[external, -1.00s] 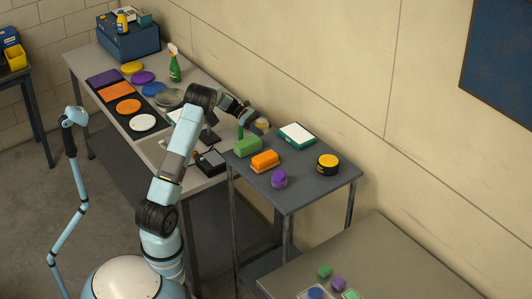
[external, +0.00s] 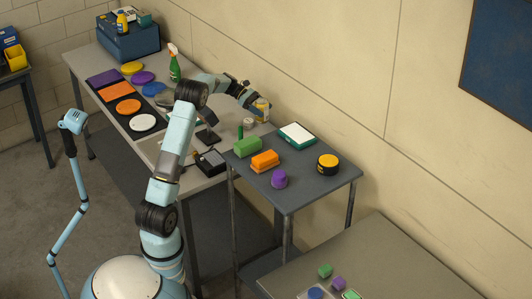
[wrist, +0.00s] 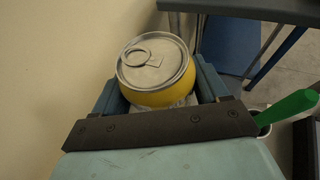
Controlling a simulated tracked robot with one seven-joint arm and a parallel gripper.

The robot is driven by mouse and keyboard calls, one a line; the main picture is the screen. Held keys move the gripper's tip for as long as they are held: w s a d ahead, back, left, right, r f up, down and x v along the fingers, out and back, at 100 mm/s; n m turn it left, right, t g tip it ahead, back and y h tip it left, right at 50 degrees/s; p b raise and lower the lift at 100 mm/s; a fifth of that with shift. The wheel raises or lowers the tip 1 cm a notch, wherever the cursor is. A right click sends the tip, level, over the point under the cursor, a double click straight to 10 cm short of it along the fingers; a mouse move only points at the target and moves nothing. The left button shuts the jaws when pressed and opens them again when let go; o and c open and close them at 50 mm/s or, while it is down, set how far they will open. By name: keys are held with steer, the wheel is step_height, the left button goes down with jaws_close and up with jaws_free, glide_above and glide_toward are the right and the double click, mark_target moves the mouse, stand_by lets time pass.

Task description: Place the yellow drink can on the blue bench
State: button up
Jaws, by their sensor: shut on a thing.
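The yellow drink can (external: 262,105) is held upright in my gripper (external: 256,103), above the back right end of the grey worktable, near the wall. In the wrist view the can (wrist: 163,93) shows its silver lid and ring tab between the two blue-grey fingers; its lower part is hidden by the gripper. The slate-blue bench (external: 315,192) stands to the right of the worktable, with its top clear of my gripper.
On the bench are a green block (external: 247,146), an orange block (external: 264,161), a purple item (external: 279,179), a white-topped box (external: 297,134) and a black-and-yellow round item (external: 328,163). Bare top shows near its front right. A green handle (wrist: 288,107) stands beside my gripper.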

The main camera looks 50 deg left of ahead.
step_height(320, 180, up, 18)
steer(key=d+m+g+h, duration=0.2)
steer(key=d+m+g, duration=0.25)
steer(key=d, duration=4.15)
steer(key=s+d+m+g, duration=0.1)
steer(key=s+d+g, duration=0.1)
steer(key=s+d, duration=0.8)
steer(key=s+d+m+g+y, duration=0.15)
steer(key=s+d, duration=0.45)
steer(key=d, duration=0.7)
steer(key=s+d+m+g, duration=0.2)
steer(key=s+d, duration=0.5)
steer(key=d, duration=0.5)
step_height(320, 180, down, 18)
steer(key=f, duration=0.1)
steer(key=w+d+f, duration=0.3)
steer(key=f, duration=0.1)
steer(key=w+d+f, duration=0.3)
steer(key=f, duration=0.1)
steer(key=w+d+f, duration=0.3)
steer(key=f, duration=0.1)
steer(key=shift+w+f, duration=0.25)
steer(key=shift+w, duration=0.15)
